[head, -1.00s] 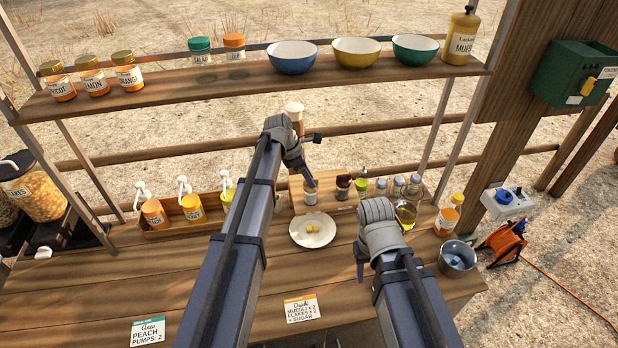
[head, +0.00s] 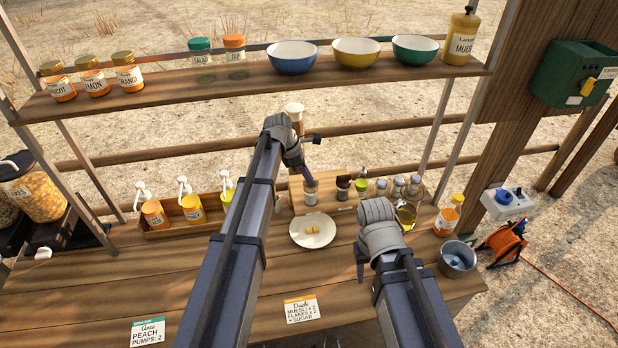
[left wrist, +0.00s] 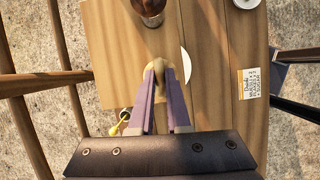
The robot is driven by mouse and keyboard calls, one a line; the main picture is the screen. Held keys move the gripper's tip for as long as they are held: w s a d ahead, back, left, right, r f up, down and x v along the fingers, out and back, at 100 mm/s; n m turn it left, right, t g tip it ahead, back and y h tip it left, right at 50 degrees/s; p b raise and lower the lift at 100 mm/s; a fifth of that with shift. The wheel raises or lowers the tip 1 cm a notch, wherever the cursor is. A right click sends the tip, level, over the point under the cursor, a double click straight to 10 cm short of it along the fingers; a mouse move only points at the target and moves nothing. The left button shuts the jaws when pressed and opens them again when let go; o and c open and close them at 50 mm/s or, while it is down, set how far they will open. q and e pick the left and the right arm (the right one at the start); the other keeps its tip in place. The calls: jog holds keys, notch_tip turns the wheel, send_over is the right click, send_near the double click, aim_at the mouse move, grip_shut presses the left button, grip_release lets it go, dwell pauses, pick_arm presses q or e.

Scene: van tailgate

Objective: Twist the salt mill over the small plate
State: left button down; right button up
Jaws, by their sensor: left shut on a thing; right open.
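In the left wrist view the mill's tan rounded top (left wrist: 155,68) sits between the fingertips. I cannot tell whether its base touches the board. My right gripper (head: 361,268) is open and empty, right of the plate.
A dark mill (head: 343,187) and several bottles stand right of the salt mill. Pump bottles (head: 193,207) stand in a tray at left. A metal bucket (head: 457,258) is at right. A shelf with bowls (head: 357,52) crosses above. The front tabletop is mostly clear.

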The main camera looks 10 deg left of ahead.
pick_arm(q)
jog(key=m, duration=0.1)
jog(key=m+g, duration=0.1)
jog(key=m, duration=0.1)
jog(key=m+g, duration=0.1)
jog(key=m, duration=0.1)
jog(key=shift+w, duration=0.3)
jog(key=m, duration=0.2)
jog(key=m+g, duration=0.1)
jog(key=m, duration=0.1)
jog(key=shift+w+m+g, duration=0.1)
jog(key=shift+m+g, duration=0.2)
jog(key=m+y, duration=0.1)
jog(key=m, duration=0.1)
jog(key=m+g+y, duration=0.1)
jog(key=m, duration=0.2)
jog(key=shift+d, duration=0.1)
jog(key=shift+d+m+g+y, duration=0.1)
jog(key=shift+m+g+y, duration=0.45)
jog(key=shift+m, duration=1.55)
jog(key=c, duration=0.9)
grip_release()
